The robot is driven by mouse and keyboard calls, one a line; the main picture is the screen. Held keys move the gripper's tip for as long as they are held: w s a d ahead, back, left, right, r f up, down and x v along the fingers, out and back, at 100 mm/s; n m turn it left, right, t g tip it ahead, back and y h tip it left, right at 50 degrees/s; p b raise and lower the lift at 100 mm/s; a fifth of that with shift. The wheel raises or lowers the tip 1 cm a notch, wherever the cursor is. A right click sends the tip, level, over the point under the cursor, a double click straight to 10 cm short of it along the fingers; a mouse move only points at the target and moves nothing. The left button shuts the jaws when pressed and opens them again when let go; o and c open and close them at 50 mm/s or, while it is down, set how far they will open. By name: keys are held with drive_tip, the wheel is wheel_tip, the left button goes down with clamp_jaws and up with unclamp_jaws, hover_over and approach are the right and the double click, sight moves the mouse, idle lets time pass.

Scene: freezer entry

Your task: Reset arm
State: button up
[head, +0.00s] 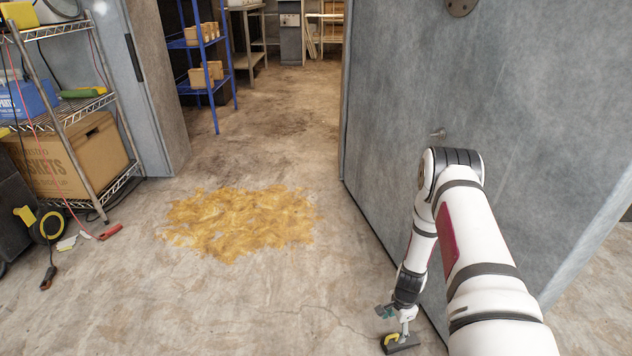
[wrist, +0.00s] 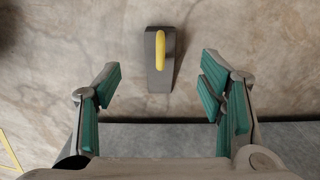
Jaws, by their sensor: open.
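My gripper (head: 396,318) hangs low at the lower right of the head view, at the end of my arm. In the wrist view its green-padded fingers (wrist: 160,90) are spread wide apart with nothing between them. The tool also shows in the head view (head: 402,348), just below my gripper. It looks apart from the fingers.
A grey freezer door (head: 520,120) stands open close beside my arm. A yellow-brown spill (head: 240,220) covers the floor in the middle. A wire rack with a cardboard box (head: 70,160) stands left. A blue shelf (head: 212,75) stands beyond the open doorway.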

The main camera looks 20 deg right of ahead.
drive_tip(key=w+a+r+n, duration=0.2)
drive_tip(key=w+r, duration=0.1)
drive_tip(key=r, duration=0.8)
drive_tip(key=w+a+r+n, duration=0.2)
drive_tip(key=w+a+r, duration=0.1)
drive_tip(key=r, duration=0.9)
drive_tip(key=s+a+r+n, duration=0.2)
drive_tip(key=a+r, duration=0.1)
drive_tip(key=r, duration=0.6)
drive_tip(key=s+a+r+n, duration=0.2)
drive_tip(key=a+r, duration=0.1)
drive_tip(key=r, duration=0.7)
drive_tip(key=s+a+r+n+p, duration=0.1)
drive_tip(key=s+a+r+n, duration=0.2)
drive_tip(key=s+r, duration=0.4)
drive_tip(key=s+a+r+n, duration=0.2)
drive_tip(key=s+a+r, duration=0.1)
drive_tip(key=s+r, duration=0.4)
drive_tip(key=s+a+r+n, duration=0.1)
drive_tip(key=s+r+n, duration=0.1)
drive_tip(key=s, duration=0.7)
drive_tip(key=s+a+r+n, duration=0.1)
drive_tip(key=s+r+n, duration=0.1)
drive_tip(key=s, duration=0.6)
wheel_tip(320, 180, up, 39)
drive_tip(key=t+p, duration=0.4)
drive_tip(key=p, duration=3.4)
drive_tip(key=shift+s+d+r+n, duration=0.2)
drive_tip(key=shift+s+n, duration=0.1)
drive_tip(key=shift+n, duration=0.1)
